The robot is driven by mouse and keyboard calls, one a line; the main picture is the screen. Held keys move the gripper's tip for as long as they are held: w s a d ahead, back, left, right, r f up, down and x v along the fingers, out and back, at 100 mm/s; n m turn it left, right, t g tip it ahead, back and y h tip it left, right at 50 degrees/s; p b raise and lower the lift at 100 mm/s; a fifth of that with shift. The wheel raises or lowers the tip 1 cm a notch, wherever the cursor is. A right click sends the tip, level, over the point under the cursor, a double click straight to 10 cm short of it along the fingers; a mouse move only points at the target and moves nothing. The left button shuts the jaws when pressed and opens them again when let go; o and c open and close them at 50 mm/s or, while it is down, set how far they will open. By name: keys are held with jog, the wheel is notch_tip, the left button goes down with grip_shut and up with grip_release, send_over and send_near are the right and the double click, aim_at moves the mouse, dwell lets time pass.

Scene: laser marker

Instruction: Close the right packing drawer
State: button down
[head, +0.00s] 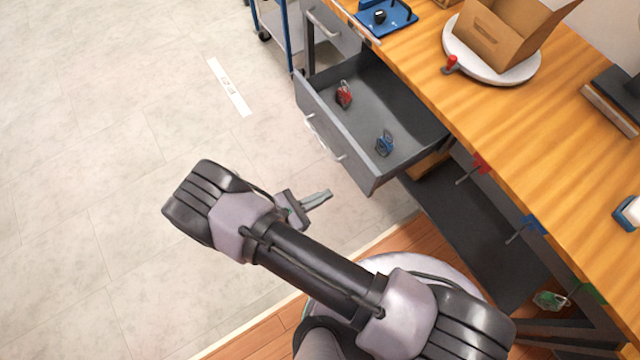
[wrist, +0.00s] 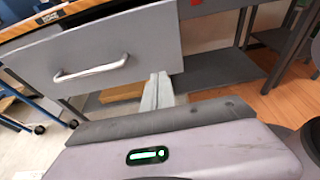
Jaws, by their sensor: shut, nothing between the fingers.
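The right packing drawer (head: 334,132) is a grey drawer pulled well out from under the wooden bench. A red item (head: 344,94) and a blue item (head: 385,143) lie inside it. Its front panel (wrist: 150,42) and silver bar handle (wrist: 92,70) fill the upper left of the wrist view. My gripper (head: 327,194) is shut and empty, in front of and below the drawer front in the head view. In the wrist view its fingers (wrist: 158,82) reach up by the panel's lower right edge. I cannot tell whether they touch it.
Another grey drawer (head: 338,30), left of the open one, looks closed. The bench top (head: 500,120) carries a cardboard box (head: 505,38) on a round white turntable (head: 460,52). A dark lower shelf (head: 480,230) lies right of the drawer.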

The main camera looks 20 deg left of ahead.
aim_at(360, 177)
jog(key=x, duration=0.3)
jog(key=b+x, duration=0.1)
jog(key=x, duration=0.2)
jog(key=r+x, duration=0.1)
jog(key=x, duration=0.2)
jog(key=shift+w+d, duration=0.3)
jog(key=shift+w+d, duration=0.1)
